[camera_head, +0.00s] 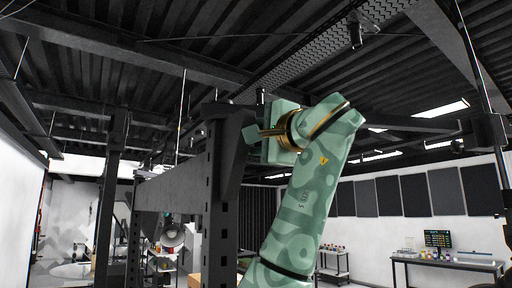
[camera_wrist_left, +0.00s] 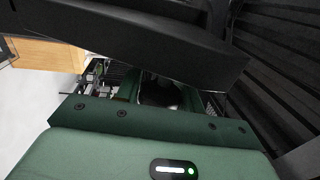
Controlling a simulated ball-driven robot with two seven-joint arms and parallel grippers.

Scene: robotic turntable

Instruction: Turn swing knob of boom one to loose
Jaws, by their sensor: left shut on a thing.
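One green patterned arm of mine rises through the middle of the head view and bends left at its top. I take it as my left arm, with its left gripper (camera_head: 262,135) against the top of a dark grey post (camera_head: 222,200). In the left wrist view, the left gripper (camera_wrist_left: 160,92) is shut on a dark rounded thing (camera_wrist_left: 158,90), apparently the swing knob, in shadow between the green fingers. A dark beam (camera_wrist_left: 130,42) crosses close in front and hides part of it. The knob's marking and turn position cannot be seen. My right gripper is not in view.
A grey beam (camera_head: 172,190) runs left from the post towards another dark upright (camera_head: 107,200). A dark pole stands at the right. A table (camera_head: 445,263) with small items stands far right by a white wall with dark panels.

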